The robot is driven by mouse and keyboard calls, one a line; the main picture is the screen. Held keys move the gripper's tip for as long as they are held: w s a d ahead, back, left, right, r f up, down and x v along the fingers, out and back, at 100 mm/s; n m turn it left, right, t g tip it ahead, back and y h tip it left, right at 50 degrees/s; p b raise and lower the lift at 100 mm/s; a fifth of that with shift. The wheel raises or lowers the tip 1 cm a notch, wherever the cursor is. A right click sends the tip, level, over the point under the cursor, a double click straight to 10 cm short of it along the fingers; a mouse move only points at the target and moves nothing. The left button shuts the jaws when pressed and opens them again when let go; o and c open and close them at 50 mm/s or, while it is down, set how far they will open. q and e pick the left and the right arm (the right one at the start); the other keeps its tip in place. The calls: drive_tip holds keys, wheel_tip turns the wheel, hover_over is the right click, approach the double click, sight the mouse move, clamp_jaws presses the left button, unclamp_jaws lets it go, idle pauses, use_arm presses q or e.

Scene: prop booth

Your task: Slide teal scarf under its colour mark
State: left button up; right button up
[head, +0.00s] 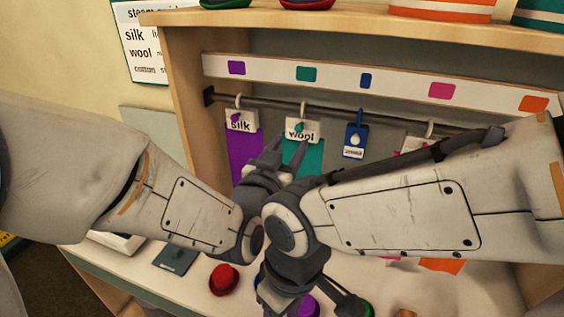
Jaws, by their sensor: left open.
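The teal scarf (315,158) hangs from the rail by a hook, with a white "wool" tag (302,130) at its top. Its hook is below and slightly left of the teal colour mark (306,74) on the white strip. My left gripper (285,150) is open, its fingers pointing up at the scarf's left edge, just below the tag. I cannot tell whether a finger touches the cloth. My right gripper (290,295) points down at the bottom centre, partly cut off, and its jaw state is unclear. My arms hide the scarf's lower part.
The purple scarf (243,150) hangs close on the left. A blue tag (355,140) hangs to the right on the rail (330,112), and a pink item beyond it is partly hidden by my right arm. A red hat (223,279) and other items lie on the counter below.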

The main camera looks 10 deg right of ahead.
use_arm(q)
drive_tip(key=shift+b+v, duration=0.85)
drive_tip(key=shift+v, duration=1.1)
drive_tip(key=w+a+f+n+g+y, duration=0.25)
drive_tip(key=a+f+g+y, duration=0.35)
drive_tip(key=a+f, duration=0.85)
drive_tip(key=s+a+f+n+g+y, duration=0.3)
drive_tip(key=s+a+f+g, duration=0.55)
drive_tip(key=a, duration=0.45)
drive_tip(key=s+d+r+m, duration=0.3)
drive_tip(key=s+d, duration=0.4)
drive_tip(key=s+d+r+m+g+h, duration=0.1)
drive_tip(key=s+d+r+m, duration=0.1)
drive_tip(key=s+d+m, duration=0.2)
drive_tip(key=s+d, duration=0.3)
drive_tip(key=s, duration=0.1)
drive_tip(key=shift+r, duration=0.4)
drive_tip(key=shift+d, duration=0.15)
